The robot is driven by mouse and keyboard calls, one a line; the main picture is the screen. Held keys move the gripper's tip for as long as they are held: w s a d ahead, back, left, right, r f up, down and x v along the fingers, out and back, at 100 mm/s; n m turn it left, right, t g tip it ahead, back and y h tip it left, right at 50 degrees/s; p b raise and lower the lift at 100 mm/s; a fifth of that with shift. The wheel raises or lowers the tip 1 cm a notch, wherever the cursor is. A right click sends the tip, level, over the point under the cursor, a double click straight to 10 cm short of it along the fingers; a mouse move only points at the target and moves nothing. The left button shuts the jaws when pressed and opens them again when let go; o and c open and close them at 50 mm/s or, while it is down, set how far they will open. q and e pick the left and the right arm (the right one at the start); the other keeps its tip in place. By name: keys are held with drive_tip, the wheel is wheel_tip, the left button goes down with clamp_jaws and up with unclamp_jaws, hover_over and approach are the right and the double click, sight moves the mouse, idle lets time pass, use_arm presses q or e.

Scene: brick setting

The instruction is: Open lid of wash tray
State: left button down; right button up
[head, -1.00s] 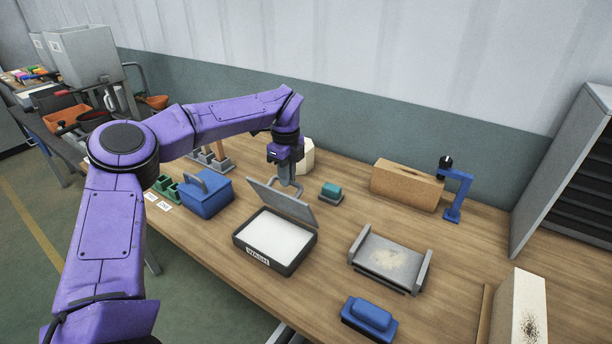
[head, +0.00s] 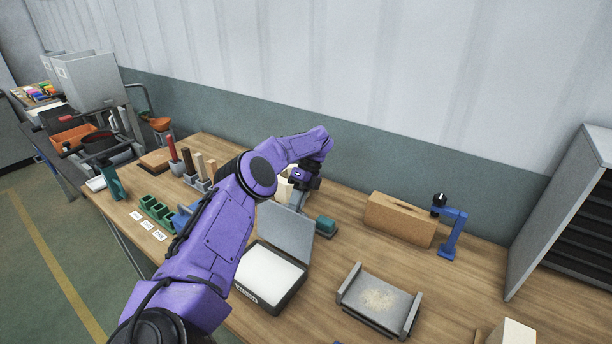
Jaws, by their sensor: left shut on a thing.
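The wash tray (head: 292,300) is a dark box with a white inside, on the wooden bench below the middle of the head view. Its grey lid (head: 285,230) stands raised, steeply tilted along the tray's far side. My left gripper (head: 298,204) is behind the lid's top edge, shut on the lid. My right gripper is not in view.
A teal-topped block (head: 325,226) sits close right of the lid. A grey tray with sandy residue (head: 379,300), a brown box (head: 399,219) and a blue stand (head: 451,234) are further right. Green holders (head: 157,210) and a tool rack (head: 197,181) are left.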

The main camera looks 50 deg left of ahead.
use_arm(q)
drive_tip(key=shift+s+f, duration=0.15)
drive_tip(key=shift+f, duration=0.15)
drive_tip(key=c, duration=1.1)
unclamp_jaws()
drive_tip(key=shift+a, duration=0.25)
drive_tip(key=s+d+r+b, duration=0.2)
drive_tip(key=s+d+r, duration=0.1)
drive_tip(key=r, duration=0.1)
drive_tip(key=s+d+r+b, duration=0.3)
drive_tip(key=r, duration=0.1)
drive_tip(key=s+d+r+b, duration=0.2)
drive_tip(key=s+d+r, duration=0.1)
drive_tip(key=d+r, duration=0.1)
drive_tip(key=shift+s+d+r, duration=0.1)
drive_tip(key=shift+s+r, duration=0.2)
drive_tip(key=shift+r, duration=0.2)
